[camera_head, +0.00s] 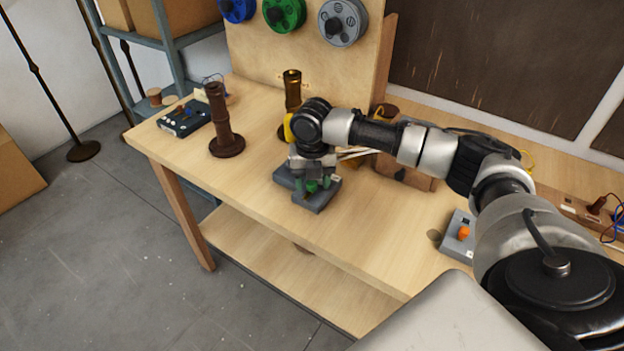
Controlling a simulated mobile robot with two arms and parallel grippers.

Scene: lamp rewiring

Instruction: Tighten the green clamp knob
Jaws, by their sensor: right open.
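The green clamp knob (311,187) sits low on a grey clamp block (317,202) near the middle of the bench. My right gripper (314,177) points down right over the knob from above. It is open. The gripper hides part of the knob, and I cannot tell whether its fingers touch it. My left gripper is not in view.
The wooden workbench (264,226) has a dark turned post (224,130), a brass post (292,92) and a dark switch box (184,117) at left. A grey block with an orange knob (463,232) stands at right. The bench's front left is clear.

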